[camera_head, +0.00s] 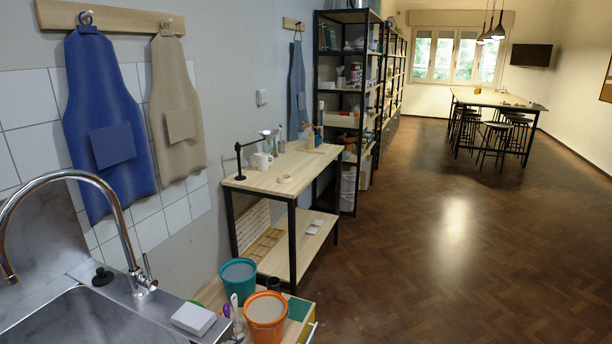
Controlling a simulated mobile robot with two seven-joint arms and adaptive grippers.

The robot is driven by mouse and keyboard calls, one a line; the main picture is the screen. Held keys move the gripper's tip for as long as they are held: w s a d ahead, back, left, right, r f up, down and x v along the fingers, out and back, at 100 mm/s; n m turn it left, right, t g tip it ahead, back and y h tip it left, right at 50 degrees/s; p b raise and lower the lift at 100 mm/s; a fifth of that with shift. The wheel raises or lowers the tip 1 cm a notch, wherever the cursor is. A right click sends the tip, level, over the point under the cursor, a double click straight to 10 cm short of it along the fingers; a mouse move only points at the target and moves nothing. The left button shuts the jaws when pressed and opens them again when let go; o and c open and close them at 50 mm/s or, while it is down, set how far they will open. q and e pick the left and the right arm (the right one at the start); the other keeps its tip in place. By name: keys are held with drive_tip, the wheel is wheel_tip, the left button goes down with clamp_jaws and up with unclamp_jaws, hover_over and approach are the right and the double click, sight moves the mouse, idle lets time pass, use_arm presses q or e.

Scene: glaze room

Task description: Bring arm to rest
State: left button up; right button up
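Neither of my arms and neither of my grippers shows in the head view. Whether they are open, shut or holding anything cannot be seen.
A sink (85,318) with a curved tap (122,222) is close at left. An orange bucket (265,312) and a teal bucket (238,278) stand beside it. A wooden worktable (275,175) and shelves (345,120) line the left wall. The brown floor (430,240) at right is clear.

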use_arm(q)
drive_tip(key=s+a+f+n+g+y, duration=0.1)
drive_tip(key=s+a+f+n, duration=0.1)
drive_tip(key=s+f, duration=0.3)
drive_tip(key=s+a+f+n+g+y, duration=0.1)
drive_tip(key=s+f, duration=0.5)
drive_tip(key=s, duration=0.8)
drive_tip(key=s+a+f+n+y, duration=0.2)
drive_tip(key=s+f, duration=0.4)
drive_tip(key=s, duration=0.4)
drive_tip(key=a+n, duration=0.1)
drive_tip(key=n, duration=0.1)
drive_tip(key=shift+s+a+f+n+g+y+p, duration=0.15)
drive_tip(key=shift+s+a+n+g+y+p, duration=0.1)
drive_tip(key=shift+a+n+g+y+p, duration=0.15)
